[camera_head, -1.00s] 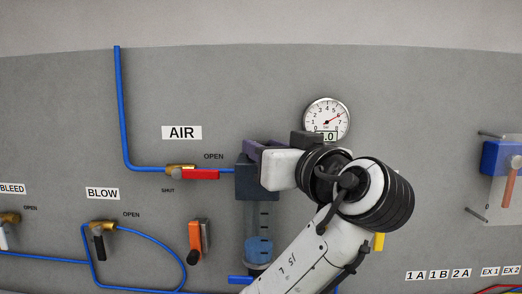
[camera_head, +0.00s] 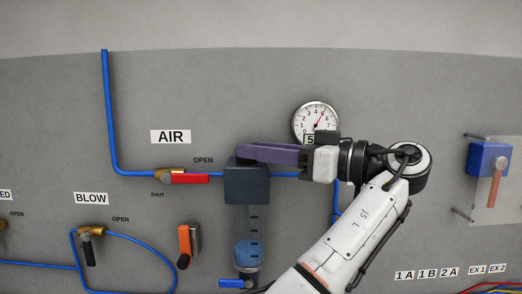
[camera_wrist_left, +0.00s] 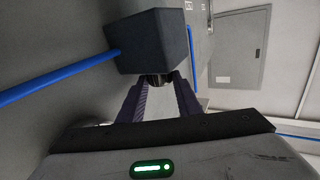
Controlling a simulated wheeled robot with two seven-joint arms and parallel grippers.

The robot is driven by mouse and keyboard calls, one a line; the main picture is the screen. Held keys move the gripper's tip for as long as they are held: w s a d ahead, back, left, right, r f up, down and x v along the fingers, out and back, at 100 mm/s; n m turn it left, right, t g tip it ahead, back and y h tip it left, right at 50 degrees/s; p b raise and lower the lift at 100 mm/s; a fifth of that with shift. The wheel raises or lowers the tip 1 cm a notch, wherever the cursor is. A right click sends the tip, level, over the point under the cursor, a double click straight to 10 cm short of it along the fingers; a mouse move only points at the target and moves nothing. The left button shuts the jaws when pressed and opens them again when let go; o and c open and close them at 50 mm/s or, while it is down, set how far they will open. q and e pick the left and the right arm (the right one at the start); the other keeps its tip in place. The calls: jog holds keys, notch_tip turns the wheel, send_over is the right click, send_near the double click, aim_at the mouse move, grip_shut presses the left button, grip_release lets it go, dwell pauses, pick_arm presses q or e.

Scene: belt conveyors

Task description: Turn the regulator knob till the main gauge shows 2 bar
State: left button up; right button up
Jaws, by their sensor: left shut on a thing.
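The regulator is a dark blue-grey block (camera_head: 246,183) with a clear bowl below it. It also shows in the left wrist view (camera_wrist_left: 155,40). The dark knob (camera_wrist_left: 156,80) sits at the block, between my left gripper's purple fingers in the wrist view. My left gripper (camera_head: 244,152) lies almost level along the block's top in the head view and is shut on the knob, whose shape is mostly hidden there. The main gauge (camera_head: 312,114) is a round white dial. My right gripper is not in view.
A red-handled valve (camera_head: 184,179) marked AIR sits left of the regulator, its handle toward OPEN. A blue pipe (camera_head: 108,110) runs down to it. An orange-handled part (camera_head: 189,242) is on the panel below. A blue block (camera_head: 488,158) is at the right.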

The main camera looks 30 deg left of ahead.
pick_arm(q)
jog(key=shift+f, duration=0.2)
jog(key=o, duration=1)
jog(key=shift+o, duration=0.2)
jog(key=shift+r, duration=0.1)
notch_tip(320, 180, up, 10)
